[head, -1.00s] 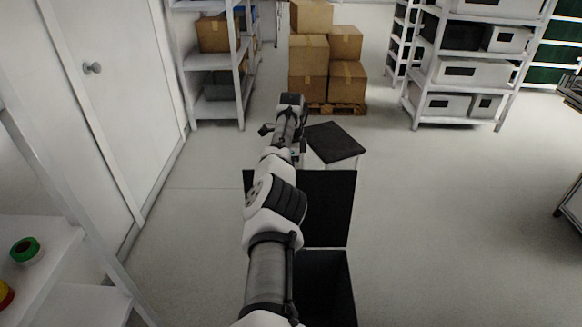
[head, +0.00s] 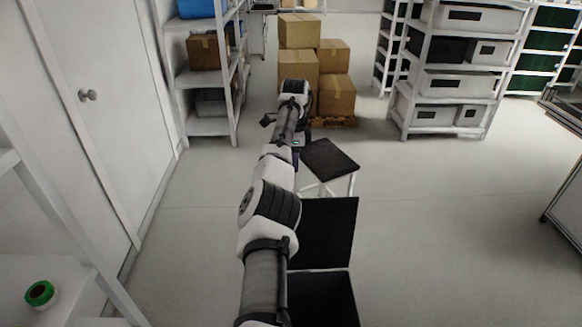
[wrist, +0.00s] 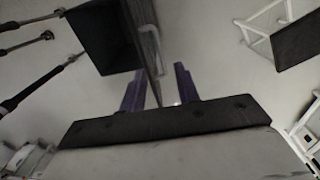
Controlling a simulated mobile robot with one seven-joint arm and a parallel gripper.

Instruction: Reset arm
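My arm (head: 270,215) reaches forward from the bottom middle of the head view. Its far end is over the floor, left of a black-topped stool (head: 330,157). In the wrist view my gripper (wrist: 160,90) shows two dark purple fingers, apart with nothing clearly held between them. An open black bin (wrist: 100,38) lies beyond the fingers at the upper left in the wrist view. The stool's dark seat (wrist: 300,40) and white legs are at the upper right there. In the head view the fingertips cannot be made out.
A black bin (head: 328,232) stands just right of my arm. A white shelf (head: 205,75) and a door (head: 100,125) are on the left. Stacked cardboard boxes (head: 300,70) and a loaded rack (head: 455,85) stand behind. The floor at middle right (head: 450,220) is clear.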

